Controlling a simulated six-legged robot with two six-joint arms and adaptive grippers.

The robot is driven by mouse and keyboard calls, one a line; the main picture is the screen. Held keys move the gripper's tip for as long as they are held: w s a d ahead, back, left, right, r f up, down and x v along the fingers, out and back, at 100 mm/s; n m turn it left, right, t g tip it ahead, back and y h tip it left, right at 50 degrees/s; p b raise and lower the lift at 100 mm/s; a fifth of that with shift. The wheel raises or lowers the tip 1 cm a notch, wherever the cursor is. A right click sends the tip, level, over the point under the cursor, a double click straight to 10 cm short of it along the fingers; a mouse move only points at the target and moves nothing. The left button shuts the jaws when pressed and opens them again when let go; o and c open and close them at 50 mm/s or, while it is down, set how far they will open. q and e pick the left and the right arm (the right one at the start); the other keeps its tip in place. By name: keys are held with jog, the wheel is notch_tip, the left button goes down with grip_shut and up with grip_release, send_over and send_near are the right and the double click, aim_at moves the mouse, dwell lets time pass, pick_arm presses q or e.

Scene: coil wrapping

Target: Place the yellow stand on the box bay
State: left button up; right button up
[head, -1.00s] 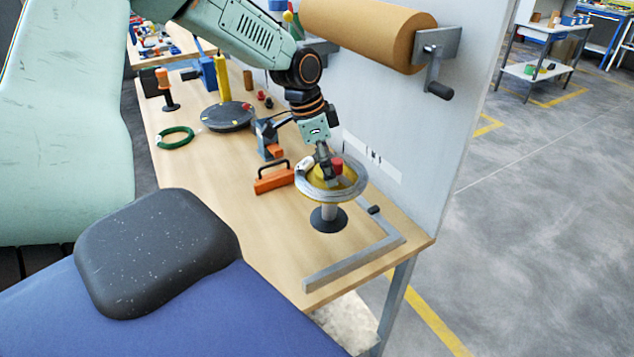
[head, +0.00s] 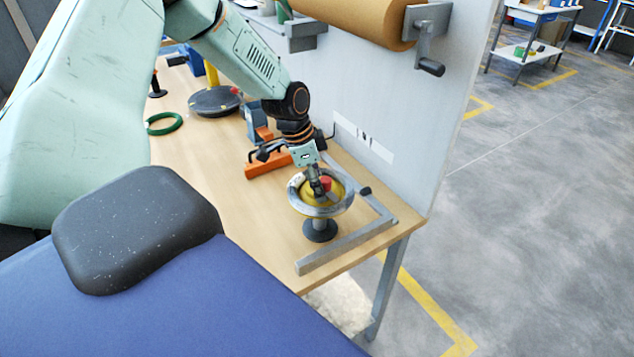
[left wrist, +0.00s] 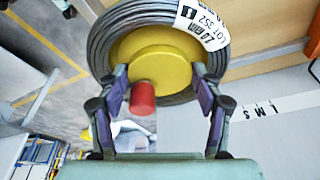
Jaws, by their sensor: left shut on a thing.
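The yellow stand (head: 340,191) has a yellow hub with a red knob, a grey post and a round black base. A grey wire coil (head: 294,195) lies around the hub. My left gripper (head: 318,190) reaches down onto the hub from above and is shut on it. In the left wrist view its fingers (left wrist: 160,98) sit either side of the yellow hub (left wrist: 160,60), with the red knob between them. The base is inside a grey L-shaped bracket (head: 350,242) at the table corner. I cannot tell whether it touches the table. No box bay is clearly identifiable. My right gripper is out of view.
The wooden table (head: 225,215) is clear left of the stand. A grey panel (head: 400,110) with a brown paper roll (head: 360,20) borders the right.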

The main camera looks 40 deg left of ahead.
pick_arm(q)
jog(key=shift+d+r, duration=0.1)
jog(key=shift+r, duration=0.05)
jog(key=shift+w, duration=0.1)
jog(key=o, duration=1.6)
jog(key=shift+f, duration=0.25)
jog(key=shift+o, duration=1.1)
jog(key=shift+r, duration=0.1)
jog(key=shift+r, duration=0.1)
